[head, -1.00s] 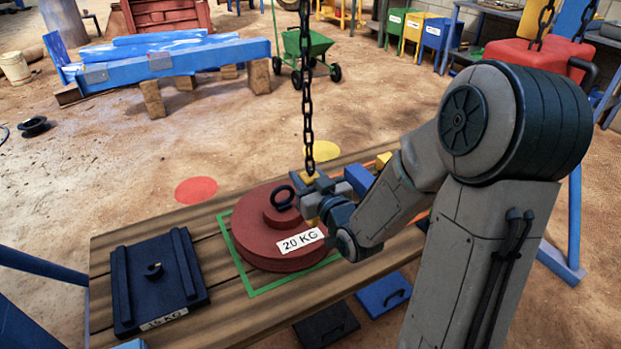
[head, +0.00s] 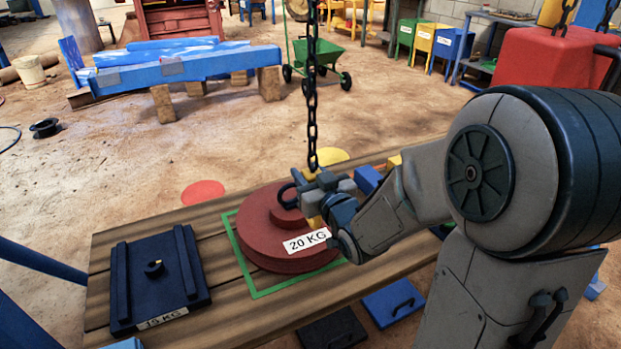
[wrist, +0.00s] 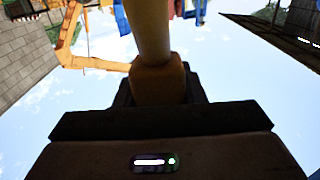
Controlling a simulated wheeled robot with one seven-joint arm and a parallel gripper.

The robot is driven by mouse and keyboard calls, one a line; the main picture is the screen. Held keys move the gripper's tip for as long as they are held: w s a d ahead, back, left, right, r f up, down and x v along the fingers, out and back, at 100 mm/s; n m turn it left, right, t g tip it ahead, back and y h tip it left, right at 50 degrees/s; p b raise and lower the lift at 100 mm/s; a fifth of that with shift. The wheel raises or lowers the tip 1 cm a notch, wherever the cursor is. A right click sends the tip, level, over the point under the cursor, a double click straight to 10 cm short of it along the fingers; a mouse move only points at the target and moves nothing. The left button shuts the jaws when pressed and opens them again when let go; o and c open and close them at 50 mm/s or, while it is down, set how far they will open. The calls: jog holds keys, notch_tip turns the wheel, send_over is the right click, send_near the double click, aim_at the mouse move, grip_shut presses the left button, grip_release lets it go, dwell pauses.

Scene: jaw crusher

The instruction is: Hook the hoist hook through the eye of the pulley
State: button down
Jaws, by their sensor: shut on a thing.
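The pulley appears to be the dark red stepped disc (head: 268,232) with a 20 KG label, lying flat inside a green square outline on the wooden table. Its dark eye (head: 287,195) stands up at the top. The hoist chain (head: 312,110) hangs from above and ends at a yellow hook block (head: 309,173). My gripper (head: 318,190) is shut on the hook block, just right of the eye. In the wrist view a tan block (wrist: 158,82) with a thick shank sits between the jaws. The hook's curved tip is hidden, and I cannot tell whether it passes through the eye.
A dark blue 15 KG plate (head: 155,278) lies on the table (head: 225,300) to the left. Blue and yellow blocks stand behind my gripper. A blue plate with a handle (head: 394,300) lies below the front edge. A red block (head: 545,68) hangs at the upper right.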

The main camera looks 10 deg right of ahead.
jog(key=shift+s+a+b, duration=0.2)
jog(key=shift+a+b, duration=0.15)
jog(key=shift+b, duration=0.4)
jog(key=shift+w, duration=0.1)
jog(key=b+x, duration=0.1)
jog(key=x, duration=0.2)
jog(key=b+x, duration=0.1)
jog(key=shift+w+a+f+b, duration=0.15)
jog(key=shift+f+b, duration=0.1)
jog(key=shift+b, duration=0.1)
dwell(0.6)
jog(key=b+x, duration=0.1)
jog(key=x, duration=0.2)
jog(key=shift+w+r, duration=0.1)
jog(key=shift+w, duration=0.1)
dwell(0.6)
